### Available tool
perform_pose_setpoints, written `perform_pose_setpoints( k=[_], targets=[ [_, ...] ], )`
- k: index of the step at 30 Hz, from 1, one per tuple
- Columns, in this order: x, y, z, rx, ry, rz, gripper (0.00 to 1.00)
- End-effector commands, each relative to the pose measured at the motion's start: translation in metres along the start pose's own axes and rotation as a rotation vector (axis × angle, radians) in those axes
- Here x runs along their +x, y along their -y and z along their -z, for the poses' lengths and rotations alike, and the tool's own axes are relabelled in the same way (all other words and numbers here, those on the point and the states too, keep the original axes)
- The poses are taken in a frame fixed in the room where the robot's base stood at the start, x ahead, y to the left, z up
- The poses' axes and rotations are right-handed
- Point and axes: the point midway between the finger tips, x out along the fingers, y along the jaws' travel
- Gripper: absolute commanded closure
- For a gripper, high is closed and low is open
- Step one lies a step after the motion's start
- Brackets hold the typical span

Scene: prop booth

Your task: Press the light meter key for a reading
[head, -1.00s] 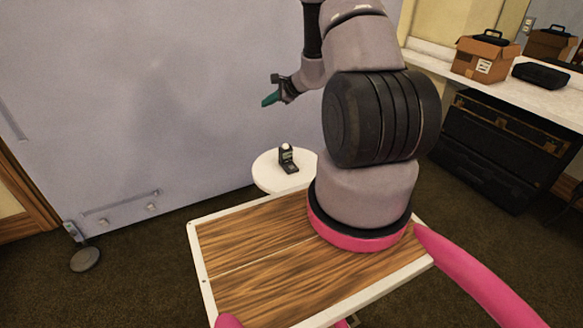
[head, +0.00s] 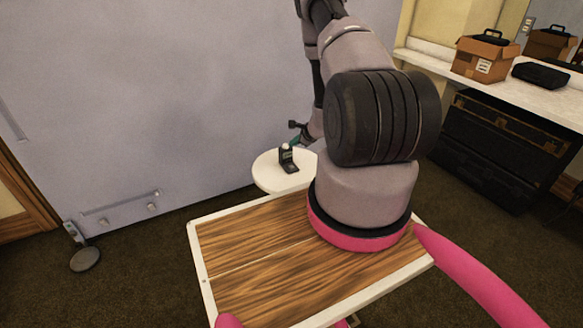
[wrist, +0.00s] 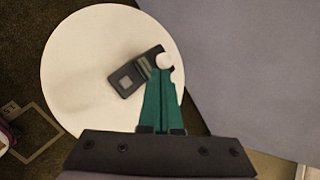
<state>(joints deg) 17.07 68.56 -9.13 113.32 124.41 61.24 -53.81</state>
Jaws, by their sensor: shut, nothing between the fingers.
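The light meter (head: 287,160) is a small dark device with a white dome on top, standing on a round white table (head: 268,180). In the wrist view the light meter (wrist: 132,82) lies left of the green fingers, with a pale square on its dark lower part and the white dome near the fingertips. My gripper (wrist: 162,75) is shut and empty, its tips overlapping the edge of the meter in the picture. In the head view my gripper (head: 296,142) is just behind and right of the meter, its tips partly hidden. I cannot tell whether it touches the meter.
A grey wall (head: 150,90) rises behind the table. A counter (head: 520,100) with a cardboard box (head: 484,58) and a black case (head: 541,75) is at the right. A round-based stand (head: 85,258) is on the floor at left. The table around the meter is clear.

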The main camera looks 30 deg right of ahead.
Motion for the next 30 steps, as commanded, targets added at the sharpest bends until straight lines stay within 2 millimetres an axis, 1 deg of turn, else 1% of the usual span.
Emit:
perform_pose_setpoints(
  k=[5,19,24,30],
  targets=[
    [0.007,-0.006,0.006,0.000,0.000,-0.001,1.00],
    [0.051,-0.037,0.037,0.000,0.001,-0.002,1.00],
    [0.059,-0.043,0.043,0.000,0.000,-0.001,1.00],
    [0.061,-0.044,0.044,0.000,0.000,0.000,1.00]
  ],
)
